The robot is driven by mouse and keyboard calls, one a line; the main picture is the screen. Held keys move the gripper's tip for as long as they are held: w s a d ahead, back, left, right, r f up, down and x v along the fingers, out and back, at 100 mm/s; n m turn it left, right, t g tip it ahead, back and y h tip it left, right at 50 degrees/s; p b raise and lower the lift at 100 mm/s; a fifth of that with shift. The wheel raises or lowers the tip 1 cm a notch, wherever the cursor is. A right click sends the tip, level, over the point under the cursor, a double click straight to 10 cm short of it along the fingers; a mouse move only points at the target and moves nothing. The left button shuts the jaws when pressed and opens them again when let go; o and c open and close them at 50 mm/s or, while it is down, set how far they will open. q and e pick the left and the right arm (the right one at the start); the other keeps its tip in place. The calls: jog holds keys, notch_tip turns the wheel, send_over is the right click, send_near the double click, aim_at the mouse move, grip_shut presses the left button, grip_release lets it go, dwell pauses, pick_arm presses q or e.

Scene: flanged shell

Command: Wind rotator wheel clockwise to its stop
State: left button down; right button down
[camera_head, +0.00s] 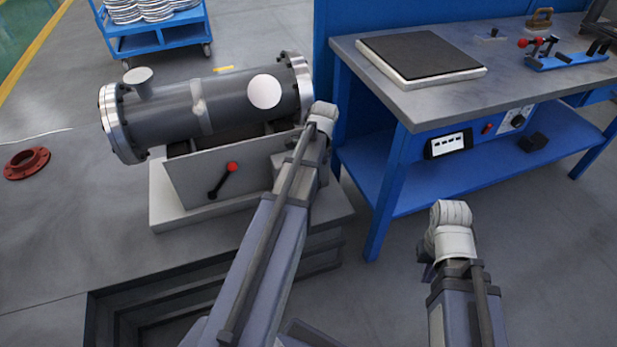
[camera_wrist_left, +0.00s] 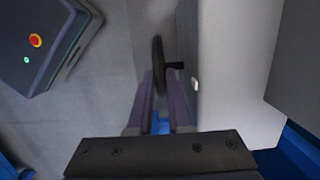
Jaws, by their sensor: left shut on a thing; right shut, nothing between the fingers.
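The rotator wheel (camera_wrist_left: 157,58) is a dark ring seen edge-on in the left wrist view, beside a pale housing (camera_wrist_left: 228,70). A short dark shaft (camera_wrist_left: 174,66) joins it to the housing. My left gripper (camera_wrist_left: 159,84) is shut on the wheel's near rim. In the head view my left arm reaches to the right end of the rotator base, and its wrist hides the gripper and wheel. The grey flanged shell (camera_head: 232,105) lies on the rotator above that base. My right gripper (camera_head: 427,271) is in the lower right, partly hidden by its wrist, shut and empty, away from the rotator.
A red-knobbed lever (camera_head: 223,180) is on the rotator's front plate. A blue workbench (camera_head: 400,105) stands close on the right. A blue cart (camera_head: 160,38) stands at the back.

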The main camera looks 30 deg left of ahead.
pick_arm(q)
jog(key=shift+w+d+f+g+y+b, duration=0.25)
jog(key=shift+w+g+y+b, duration=0.05)
jog(key=shift+g+y+b, duration=0.25)
jog(key=shift+w+d+f+g+y+b, duration=0.2)
jog(key=shift+w+g+y+b, duration=0.1)
jog(key=shift+g+y+b, duration=0.2)
jog(key=shift+w+d+f+g+y+b, duration=0.1)
jog(key=shift+w+d+g+y+b, duration=0.2)
jog(key=shift+g+b, duration=0.4)
jog(key=shift+s+y+b, duration=0.15)
jog(key=shift+y+b, duration=0.2)
jog(key=shift+b, duration=0.05)
jog(key=shift+g, duration=0.35)
jog(key=c, duration=1.1)
grip_release()
jog(key=shift+r, duration=0.2)
